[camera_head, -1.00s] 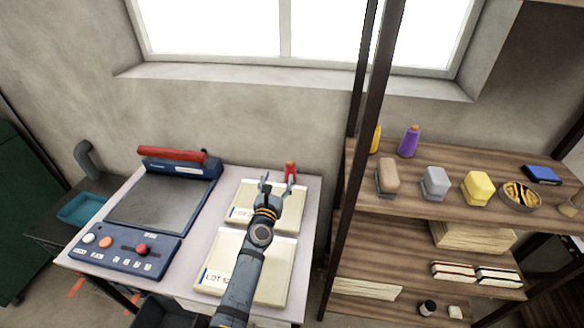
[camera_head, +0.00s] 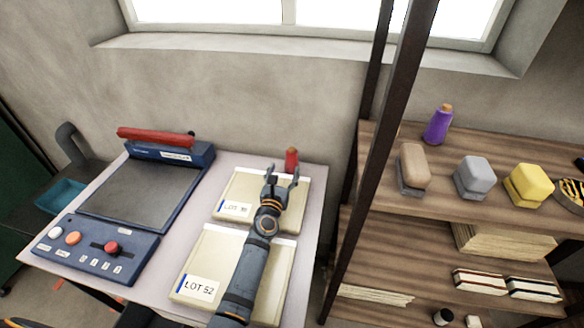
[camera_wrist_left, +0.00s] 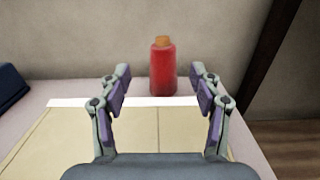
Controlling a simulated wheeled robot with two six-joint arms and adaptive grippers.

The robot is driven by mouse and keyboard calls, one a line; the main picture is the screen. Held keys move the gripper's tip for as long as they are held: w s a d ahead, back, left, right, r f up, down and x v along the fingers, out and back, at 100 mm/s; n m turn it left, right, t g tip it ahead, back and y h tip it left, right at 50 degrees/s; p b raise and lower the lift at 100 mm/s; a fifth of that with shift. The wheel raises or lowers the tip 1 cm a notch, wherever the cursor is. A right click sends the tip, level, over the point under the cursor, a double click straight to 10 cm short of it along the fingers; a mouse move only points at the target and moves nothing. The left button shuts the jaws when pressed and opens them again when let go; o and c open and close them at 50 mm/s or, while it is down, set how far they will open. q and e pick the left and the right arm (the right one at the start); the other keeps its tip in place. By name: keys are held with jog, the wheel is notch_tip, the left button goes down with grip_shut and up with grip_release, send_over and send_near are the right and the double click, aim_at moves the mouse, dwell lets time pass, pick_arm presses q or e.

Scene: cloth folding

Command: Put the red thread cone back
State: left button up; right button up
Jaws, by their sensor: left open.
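The red thread cone (camera_head: 291,160) stands upright near the back edge of the pale table, behind the upper package marked LOT. In the left wrist view the red thread cone (camera_wrist_left: 162,68) has an orange top and appears centred beyond the fingers. My left gripper (camera_head: 281,177) is open and empty over the upper package, just in front of the cone. Its open fingers (camera_wrist_left: 162,88) do not touch the cone. A purple thread cone (camera_head: 438,125) stands on the upper shelf to the right. My right gripper is out of view.
A blue sealing machine (camera_head: 140,195) with a red bar takes up the table's left side. Packages marked LOT (camera_head: 215,255) lie under my arm. A dark shelf post (camera_head: 375,130) stands between table and shelf. Brown, grey and yellow blocks (camera_head: 527,184) line the shelf.

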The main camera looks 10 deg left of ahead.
aim_at(291, 152)
pick_arm(q)
jog(key=shift+w+r, duration=0.1)
jog(key=w, duration=0.5)
jog(key=shift+w+b, duration=0.1)
jog(key=shift+b, duration=0.25)
jog(key=w, duration=0.2)
jog(key=w+b, duration=0.1)
jog(key=w, duration=0.2)
jog(key=shift+w+d+r, duration=0.1)
jog(key=shift+d+r, duration=0.1)
jog(key=shift+r, duration=0.15)
jog(key=shift+c, duration=1.4)
grip_shut()
